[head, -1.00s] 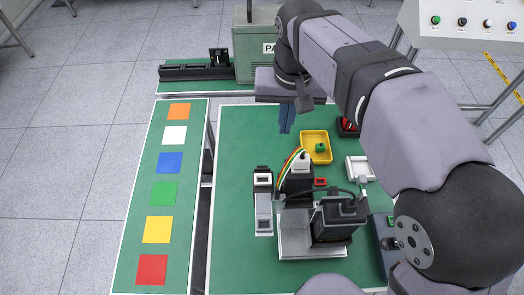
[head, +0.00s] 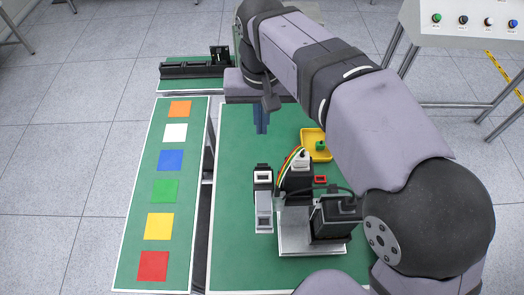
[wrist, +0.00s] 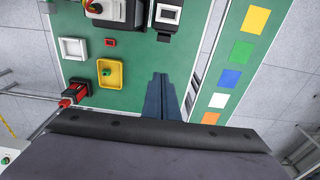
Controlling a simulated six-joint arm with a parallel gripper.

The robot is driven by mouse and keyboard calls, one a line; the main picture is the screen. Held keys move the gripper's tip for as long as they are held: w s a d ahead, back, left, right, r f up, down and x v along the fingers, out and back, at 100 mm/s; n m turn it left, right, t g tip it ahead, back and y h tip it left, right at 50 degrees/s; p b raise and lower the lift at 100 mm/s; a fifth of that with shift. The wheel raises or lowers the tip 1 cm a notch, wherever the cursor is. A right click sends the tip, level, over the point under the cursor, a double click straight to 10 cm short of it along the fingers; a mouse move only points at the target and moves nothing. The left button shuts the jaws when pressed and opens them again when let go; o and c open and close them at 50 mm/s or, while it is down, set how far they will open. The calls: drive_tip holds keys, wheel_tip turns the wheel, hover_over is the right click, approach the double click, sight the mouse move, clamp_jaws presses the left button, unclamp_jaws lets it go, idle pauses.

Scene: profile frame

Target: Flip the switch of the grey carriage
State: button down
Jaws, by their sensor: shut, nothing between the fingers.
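A narrow grey unit (head: 264,212) stands on the green table, with a black block holding a white-framed part (head: 263,177) at its far end. It looks like the grey carriage with its switch, but the switch position is too small to tell. The white-framed part also shows at the top of the wrist view (wrist: 168,14). My gripper (head: 261,131) is shut and empty, with blue fingers pointing down. It is above the table, beyond the grey unit and apart from it. Its fingers also show in the wrist view (wrist: 160,78).
Right of the grey unit stand a white-topped block (head: 299,178) with coloured wires and a black block (head: 335,216) on a silver plate. A yellow tray (head: 308,150) holds a green piece. A strip with coloured squares (head: 170,161) lies left. Table below my gripper is clear.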

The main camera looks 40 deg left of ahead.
wheel_tip(320, 180, down, 7)
drive_tip(key=s+d+p, duration=0.2)
drive_tip(key=p, duration=0.2)
drive_tip(key=shift+f, duration=0.2)
drive_tip(key=shift+s+d, duration=0.2)
drive_tip(key=shift+b, duration=0.4)
drive_tip(key=s+d+t+y+b, duration=0.1)
drive_tip(key=b, duration=0.1)
drive_tip(key=shift+r+b, duration=0.1)
drive_tip(key=shift+b, duration=0.3)
drive_tip(key=shift+r, duration=0.1)
drive_tip(key=shift+w+a, duration=0.15)
